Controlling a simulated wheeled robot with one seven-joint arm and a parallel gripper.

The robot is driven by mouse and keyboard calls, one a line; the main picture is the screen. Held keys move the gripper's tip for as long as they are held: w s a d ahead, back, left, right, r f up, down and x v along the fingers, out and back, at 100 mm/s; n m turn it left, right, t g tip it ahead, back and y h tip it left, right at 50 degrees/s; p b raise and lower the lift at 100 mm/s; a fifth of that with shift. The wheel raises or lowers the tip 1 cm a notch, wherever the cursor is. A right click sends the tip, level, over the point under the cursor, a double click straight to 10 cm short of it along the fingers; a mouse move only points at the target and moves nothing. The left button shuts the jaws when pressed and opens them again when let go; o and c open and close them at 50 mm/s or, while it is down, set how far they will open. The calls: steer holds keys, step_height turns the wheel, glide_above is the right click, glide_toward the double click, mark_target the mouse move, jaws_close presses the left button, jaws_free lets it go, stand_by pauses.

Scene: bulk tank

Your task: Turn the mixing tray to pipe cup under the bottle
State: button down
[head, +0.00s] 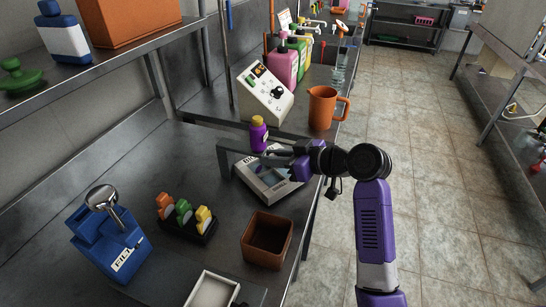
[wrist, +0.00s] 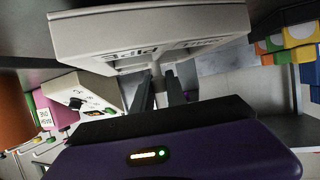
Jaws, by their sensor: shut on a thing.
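The mixing tray (head: 286,190) is a light grey tray under the dark raised stand, with a label partly showing at its far left. In the wrist view the tray (wrist: 150,30) fills the top, and one label reads PIPE, upside down. The bottle (head: 258,136) is small and purple with a yellow cap, upright on the stand above the tray. My gripper (head: 278,157) reaches in from the right at the tray. In the wrist view its dark fingers (wrist: 158,84) are closed on a small part at the tray's near edge. The tray's cups are mostly hidden.
A white control box (head: 265,94) and an orange jug (head: 323,108) stand behind. The tiled floor at right is clear.

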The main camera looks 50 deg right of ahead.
mark_target(286, 186)
steer(key=shift+m+h, duration=0.3)
steer(key=m+h+p, duration=0.2)
steer(key=shift+a+h, duration=0.1)
steer(key=shift+h, duration=0.3)
steer(key=shift+m+g+h+p, duration=0.5)
steer(key=shift+m+h+p, duration=0.65)
steer(key=shift+m+h, duration=0.55)
steer(key=c, duration=1.3)
jaws_free()
steer(key=shift+c, duration=0.2)
steer(key=shift+s, duration=0.15)
steer(key=v, duration=0.7)
steer(key=shift+s+a+r, duration=0.15)
